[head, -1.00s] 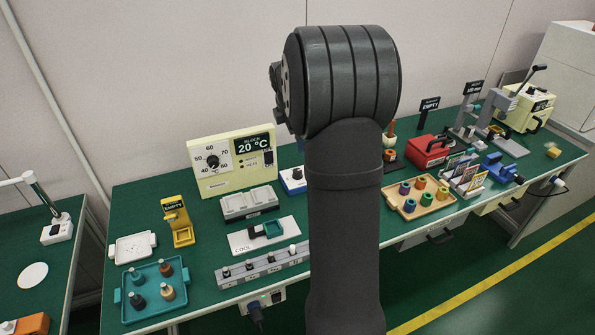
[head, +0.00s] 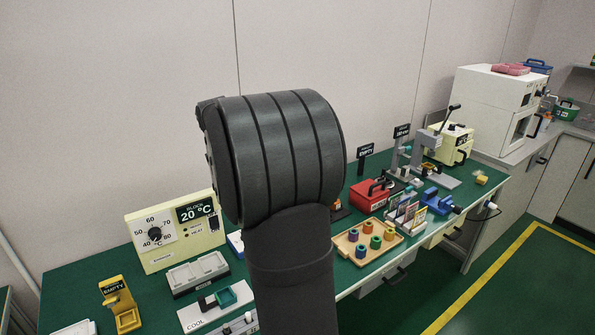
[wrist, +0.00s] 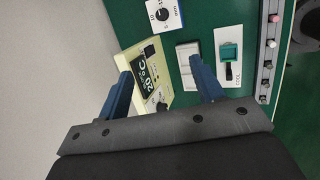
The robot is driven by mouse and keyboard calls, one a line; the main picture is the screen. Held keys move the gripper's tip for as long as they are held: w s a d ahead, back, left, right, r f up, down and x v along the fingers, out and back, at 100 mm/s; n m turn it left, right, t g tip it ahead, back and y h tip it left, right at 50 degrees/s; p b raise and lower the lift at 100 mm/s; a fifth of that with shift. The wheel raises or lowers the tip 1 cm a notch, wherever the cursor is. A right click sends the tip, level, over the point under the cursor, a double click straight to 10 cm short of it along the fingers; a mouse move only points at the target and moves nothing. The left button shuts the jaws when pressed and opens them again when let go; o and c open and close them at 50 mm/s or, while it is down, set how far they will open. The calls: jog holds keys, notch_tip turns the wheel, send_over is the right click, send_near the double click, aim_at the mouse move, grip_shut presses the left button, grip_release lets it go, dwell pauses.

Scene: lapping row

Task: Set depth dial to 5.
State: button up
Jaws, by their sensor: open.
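A small blue box with a white face and a black dial (wrist: 163,14) shows at the top of the wrist view. Its face carries scale marks, but the pointer setting is too small to read surely. In the head view only a sliver of the blue-and-white box (head: 236,243) shows, and my arm hides the rest. My gripper (wrist: 158,64) is open and empty in the wrist view, with two blue fingers spread apart. The dial lies beyond the fingertips, apart from them. In the head view my arm hides the gripper.
The cream block heater (head: 165,258), reading 20 °C, stands left of my arm, with its own 40–70 dial. In the wrist view the heater (wrist: 160,100) lies between the fingers. A grey two-well block (head: 198,273) and a COOL plate (head: 197,318) are nearby. A wooden tray (head: 350,253) is right.

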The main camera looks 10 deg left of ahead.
jog(key=shift+m, duration=0.3)
jog(key=shift+c, duration=0.7)
jog(key=w+d+f+n+g+y, duration=0.1)
jog(key=w+f+n, duration=0.3)
jog(key=f+n, duration=0.5)
jog(key=w+d+f+n+g+y, duration=0.15)
jog(key=w+f+n, duration=0.4)
jog(key=n, duration=0.65)
jog(key=shift+t, duration=0.35)
jog(key=x, duration=1.6)
jog(key=shift+s+a+f, duration=0.2)
jog(key=shift+s+f, duration=0.05)
jog(key=shift+f, duration=0.15)
